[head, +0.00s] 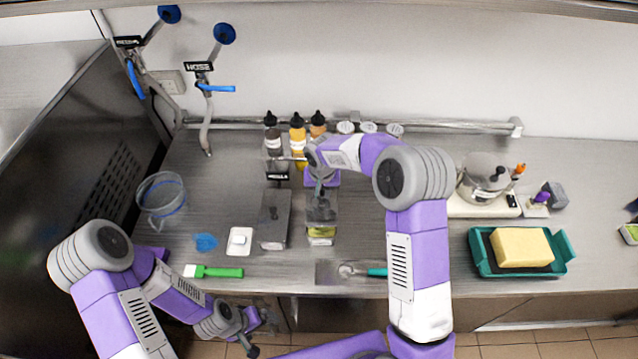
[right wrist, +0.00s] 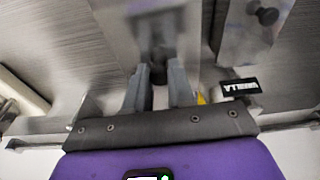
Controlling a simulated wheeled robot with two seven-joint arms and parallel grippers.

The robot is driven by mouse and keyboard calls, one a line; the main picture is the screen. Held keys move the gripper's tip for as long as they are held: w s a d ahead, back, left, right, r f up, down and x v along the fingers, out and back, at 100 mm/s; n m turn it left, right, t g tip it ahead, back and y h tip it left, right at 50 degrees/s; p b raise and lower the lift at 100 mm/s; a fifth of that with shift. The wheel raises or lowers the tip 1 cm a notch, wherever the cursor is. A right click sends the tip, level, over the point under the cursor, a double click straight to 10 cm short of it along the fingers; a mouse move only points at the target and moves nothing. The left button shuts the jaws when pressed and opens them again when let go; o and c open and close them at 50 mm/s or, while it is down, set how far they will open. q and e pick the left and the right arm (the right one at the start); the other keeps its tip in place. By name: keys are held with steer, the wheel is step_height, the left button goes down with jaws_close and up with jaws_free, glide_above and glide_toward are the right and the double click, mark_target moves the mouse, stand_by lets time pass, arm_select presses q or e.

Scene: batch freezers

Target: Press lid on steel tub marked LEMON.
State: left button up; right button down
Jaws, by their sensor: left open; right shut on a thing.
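My right gripper (head: 320,180) is shut on the dark knob (right wrist: 158,72) of a steel lid (right wrist: 150,28), over the right-hand steel tub. In the head view the lid (head: 321,207) covers most of that tub, and a yellow patch (head: 321,232) shows at its near end. I cannot tell whether the lid touches the rim. No LEMON marking is readable. My left gripper (head: 240,328) is open and empty, low in front of the counter's front edge.
A lidded steel tub (head: 275,222) stands close on the left, with a VANILLA sign (right wrist: 240,88) behind it. Bottles (head: 297,135) stand behind. A white dish (head: 239,240), a green-handled brush (head: 213,271) and a teal-handled tool (head: 362,271) lie nearby. A teal tray (head: 483,262) is right.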

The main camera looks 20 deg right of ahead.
mark_target(322, 204)
steer(key=shift+s+f, duration=0.2)
steer(key=shift+f, duration=0.4)
step_height(322, 204, down, 3)
steer(key=shift+w+r+b, duration=0.15)
steer(key=shift+r+b, duration=0.05)
steer(key=shift+b, duration=0.65)
step_height(322, 204, down, 2)
steer(key=shift+f+b, duration=0.15)
steer(key=shift+b, duration=0.9)
steer(key=shift+b, duration=0.45)
steer(key=shift+f+b, duration=0.2)
steer(key=shift+b, duration=0.35)
stand_by(0.4)
steer(key=shift+c, duration=2.1)
jaws_free()
